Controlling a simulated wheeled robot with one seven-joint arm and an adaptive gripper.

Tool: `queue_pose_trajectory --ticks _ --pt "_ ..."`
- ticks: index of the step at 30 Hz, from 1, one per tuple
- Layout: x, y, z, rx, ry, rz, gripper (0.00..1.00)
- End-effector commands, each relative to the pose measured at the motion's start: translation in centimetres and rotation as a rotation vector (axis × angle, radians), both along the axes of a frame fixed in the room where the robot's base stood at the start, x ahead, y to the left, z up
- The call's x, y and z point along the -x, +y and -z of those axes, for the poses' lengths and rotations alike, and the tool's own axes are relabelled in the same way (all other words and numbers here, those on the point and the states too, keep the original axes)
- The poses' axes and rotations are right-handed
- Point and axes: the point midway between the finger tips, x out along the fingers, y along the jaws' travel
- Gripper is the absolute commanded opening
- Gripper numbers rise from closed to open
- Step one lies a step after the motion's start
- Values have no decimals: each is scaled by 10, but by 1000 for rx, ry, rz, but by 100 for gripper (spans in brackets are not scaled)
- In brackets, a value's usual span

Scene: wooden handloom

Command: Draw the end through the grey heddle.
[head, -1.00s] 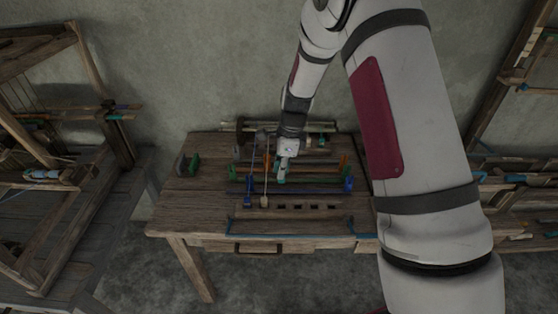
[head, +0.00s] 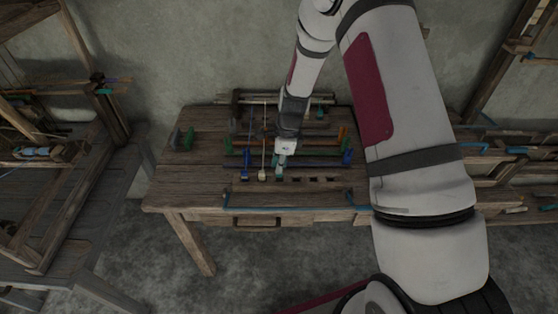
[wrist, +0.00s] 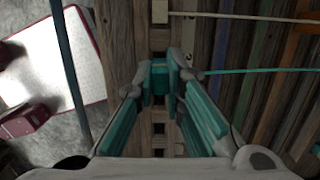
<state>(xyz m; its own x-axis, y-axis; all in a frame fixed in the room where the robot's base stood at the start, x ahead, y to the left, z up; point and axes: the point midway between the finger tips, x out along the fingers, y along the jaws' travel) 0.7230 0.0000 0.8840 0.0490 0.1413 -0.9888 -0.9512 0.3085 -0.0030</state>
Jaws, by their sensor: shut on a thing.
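My gripper (wrist: 160,82) is shut on a teal end block (wrist: 158,77), just above the row of square holes at the table's front. A teal thread (wrist: 260,71) runs from it to the right in the wrist view, over the coloured heddle bars. In the head view my gripper (head: 280,170) is beside the cream block (head: 262,175) and the blue block (head: 245,175); their threads run back across the bars. I cannot clearly pick out the grey heddle among the dark bars; my arm hides part of them.
Empty square holes (head: 313,179) lie right of my gripper. Blue (head: 347,157), green and orange (head: 341,133) uprights stand at the bars' ends. Dark and green pieces (head: 190,137) stand at the table's left, with bare wood around them. Another loom (head: 60,150) is at far left.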

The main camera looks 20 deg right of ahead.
Motion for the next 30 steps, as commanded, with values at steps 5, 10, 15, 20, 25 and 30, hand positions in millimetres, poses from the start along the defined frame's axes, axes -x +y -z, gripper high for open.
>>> queue_pose_trajectory --ticks 5,10,15,20,25,30 --pt "0 0 0 0 0 0 0" --pt "0 0 2 0 1 0 0" --pt "0 0 10 -1 2 0 0" --pt "0 0 18 -1 2 0 0" --pt "0 0 28 -1 2 0 0" --pt "0 0 35 0 1 0 0"
